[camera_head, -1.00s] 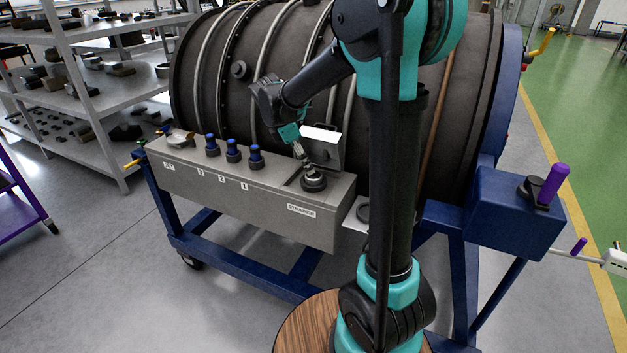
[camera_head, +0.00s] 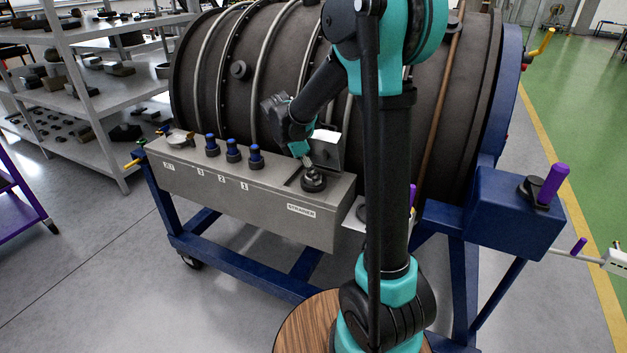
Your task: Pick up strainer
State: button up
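The strainer (camera_head: 313,182) shows as a dark, round, knob-like piece at the right end of the grey box (camera_head: 240,197), above the "STRAINER" label. It sits in an opening with a raised grey lid (camera_head: 330,153) behind it. My gripper (camera_head: 307,162) points down just above the strainer's top. The fingers are small and partly merge with the dark piece, so I cannot tell whether they touch it or how far apart they are.
Several blue-capped knobs (camera_head: 233,151) stand on the box left of the strainer. A large dark engine casing (camera_head: 215,85) rises behind it on a blue frame. A purple handle (camera_head: 553,184) stands at the right. Shelves (camera_head: 95,90) are at the left.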

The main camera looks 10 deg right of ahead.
jog(key=c, duration=0.6)
jog(key=shift+r, duration=0.1)
jog(key=shift+c, duration=0.2)
